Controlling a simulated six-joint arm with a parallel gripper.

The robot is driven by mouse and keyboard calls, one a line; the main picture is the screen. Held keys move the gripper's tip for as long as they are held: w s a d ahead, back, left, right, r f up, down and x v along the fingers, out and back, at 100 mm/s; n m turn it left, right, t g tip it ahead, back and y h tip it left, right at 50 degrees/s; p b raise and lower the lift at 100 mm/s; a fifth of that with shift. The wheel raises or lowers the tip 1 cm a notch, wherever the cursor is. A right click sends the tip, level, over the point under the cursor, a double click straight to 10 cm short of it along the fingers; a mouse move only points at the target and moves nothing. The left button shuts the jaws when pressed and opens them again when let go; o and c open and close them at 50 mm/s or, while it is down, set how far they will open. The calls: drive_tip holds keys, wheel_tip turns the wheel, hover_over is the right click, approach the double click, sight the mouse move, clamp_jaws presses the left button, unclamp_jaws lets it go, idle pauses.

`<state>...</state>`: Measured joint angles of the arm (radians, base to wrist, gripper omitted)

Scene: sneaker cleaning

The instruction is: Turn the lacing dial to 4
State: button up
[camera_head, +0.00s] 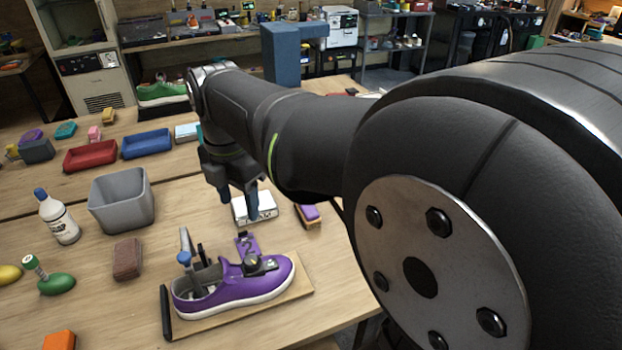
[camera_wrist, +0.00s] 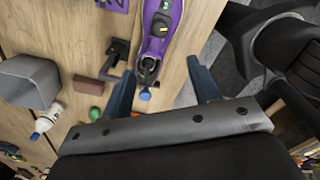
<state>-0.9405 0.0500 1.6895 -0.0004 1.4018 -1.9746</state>
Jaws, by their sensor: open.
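The purple sneaker (camera_head: 235,283) with a white sole lies on a wooden board, toe to the right. A dark dial fixture (camera_head: 262,265) sits on top of its front part; its setting is too small to read. A purple plate (camera_head: 247,243) with a mark like a 2 stands just behind the fixture. In the wrist view the sneaker (camera_wrist: 152,45) lies below and beyond the finger gap. My gripper (camera_head: 238,203) hangs behind the shoe, apart from it. Its two blue fingers (camera_wrist: 162,75) are spread wide, with nothing held between them.
A blue-topped post (camera_head: 184,258) stands at the shoe's heel. A white box (camera_head: 254,207) lies near my gripper. A grey bin (camera_head: 122,201), brown block (camera_head: 127,259) and white bottle (camera_head: 57,217) stand left.

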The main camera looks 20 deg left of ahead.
sight(251, 260)
wheel_tip(251, 260, down, 17)
drive_tip(key=shift+f, duration=0.1)
idle(0.4)
drive_tip(key=c, duration=1)
